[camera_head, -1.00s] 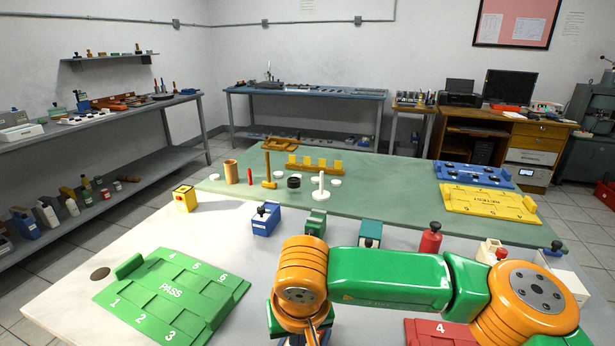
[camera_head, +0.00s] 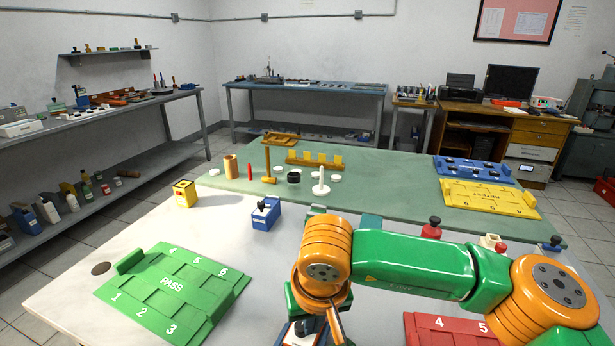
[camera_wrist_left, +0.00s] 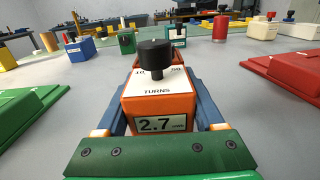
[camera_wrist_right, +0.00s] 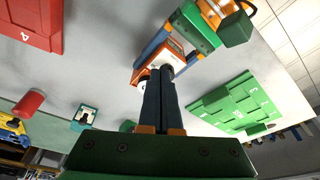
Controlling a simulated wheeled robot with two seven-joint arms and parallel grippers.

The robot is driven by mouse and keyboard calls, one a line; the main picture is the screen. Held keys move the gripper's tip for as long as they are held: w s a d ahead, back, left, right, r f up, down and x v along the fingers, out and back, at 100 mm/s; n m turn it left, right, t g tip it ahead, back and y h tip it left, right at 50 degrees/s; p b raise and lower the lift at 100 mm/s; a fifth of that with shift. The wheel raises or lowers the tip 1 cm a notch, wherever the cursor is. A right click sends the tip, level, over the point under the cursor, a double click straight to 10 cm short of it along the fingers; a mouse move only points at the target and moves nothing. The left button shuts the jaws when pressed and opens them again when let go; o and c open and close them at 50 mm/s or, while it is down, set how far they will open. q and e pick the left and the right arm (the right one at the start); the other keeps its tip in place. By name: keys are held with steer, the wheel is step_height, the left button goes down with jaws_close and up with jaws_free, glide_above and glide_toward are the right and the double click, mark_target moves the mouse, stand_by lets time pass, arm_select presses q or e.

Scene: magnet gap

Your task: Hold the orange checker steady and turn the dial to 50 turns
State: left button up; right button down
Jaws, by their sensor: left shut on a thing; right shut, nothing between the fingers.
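The orange checker (camera_wrist_left: 158,112) stands upright in the left wrist view, with a white top, a black dial knob (camera_wrist_left: 156,55) and a display reading 2.7. "TURNS", "10" and "50" show on its top; I cannot make out the dial's pointer. My left gripper (camera_wrist_left: 160,84) is shut on the checker's sides with its blue fingers. In the right wrist view my right gripper (camera_wrist_right: 163,76) is shut and empty, its tips close to the checker (camera_wrist_right: 173,50). I cannot tell whether they touch the knob. In the head view my right arm hides most of the checker.
A green PASS tray (camera_head: 172,285) lies left, a red tray (camera_head: 430,328) right. A blue checker (camera_head: 265,213), a yellow one (camera_head: 185,193) and a red cylinder (camera_head: 432,228) stand along the mat's edge. The white table between the PASS tray and the blue checker is clear.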

steer(key=shift+f, duration=1.6)
steer(key=shift+w+a, duration=0.25)
steer(key=shift+w, duration=0.05)
steer(key=shift+s+a, duration=0.1)
steer(key=shift+a, duration=0.05)
steer(key=shift+s+a, duration=0.1)
steer(key=shift+a, duration=0.45)
steer(key=shift+s, duration=0.3)
step_height(320, 180, up, 6)
glide_above(301, 338)
steer(key=s, duration=0.2)
steer(key=shift+s, duration=0.1)
arm_select(q)
steer(key=o, duration=1.6)
